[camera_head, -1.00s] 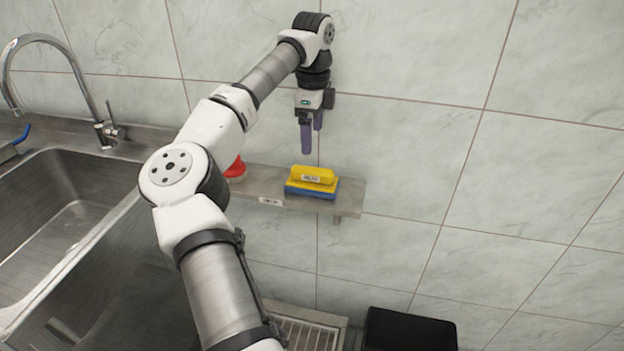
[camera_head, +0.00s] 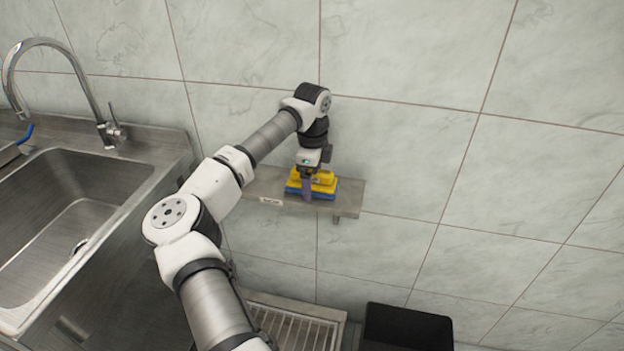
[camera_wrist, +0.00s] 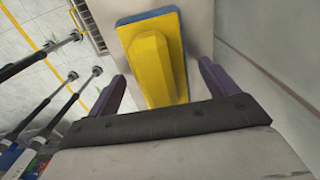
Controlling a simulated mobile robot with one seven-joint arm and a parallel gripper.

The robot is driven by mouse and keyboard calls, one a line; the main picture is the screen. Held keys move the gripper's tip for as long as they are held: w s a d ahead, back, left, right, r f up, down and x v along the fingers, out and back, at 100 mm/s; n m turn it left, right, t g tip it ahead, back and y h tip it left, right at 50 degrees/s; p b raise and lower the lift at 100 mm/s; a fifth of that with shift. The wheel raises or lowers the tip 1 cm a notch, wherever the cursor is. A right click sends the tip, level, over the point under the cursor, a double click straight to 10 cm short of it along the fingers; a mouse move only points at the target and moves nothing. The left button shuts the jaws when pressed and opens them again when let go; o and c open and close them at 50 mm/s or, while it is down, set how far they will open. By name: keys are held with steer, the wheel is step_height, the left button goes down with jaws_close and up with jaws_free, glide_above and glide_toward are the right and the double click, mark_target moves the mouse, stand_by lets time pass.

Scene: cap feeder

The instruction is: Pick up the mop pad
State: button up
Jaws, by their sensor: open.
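The mop pad (camera_head: 322,184) is a yellow block with a raised yellow grip on top and a blue underside. It lies on a narrow wall shelf (camera_head: 351,196). In the wrist view the mop pad (camera_wrist: 154,62) lies between and ahead of my two purple fingers. My gripper (camera_head: 308,186) points down at the pad, with one finger in front of it in the head view. My gripper (camera_wrist: 166,80) is open, with one finger on each side of the pad's yellow grip. I cannot tell whether the fingers touch it.
A steel sink (camera_head: 75,185) with a tall tap (camera_head: 108,130) stands at the left. A black bin (camera_head: 407,328) and a slatted grate (camera_head: 300,325) are below the shelf. The tiled wall is close behind. Several long-handled tools (camera_wrist: 50,100) show at the wrist view's left.

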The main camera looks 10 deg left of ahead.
steer(key=c, duration=1.1)
steer(key=shift+r, duration=0.1)
steer(key=shift+c, duration=0.2)
step_height(320, 180, up, 20)
steer(key=b, duration=0.3)
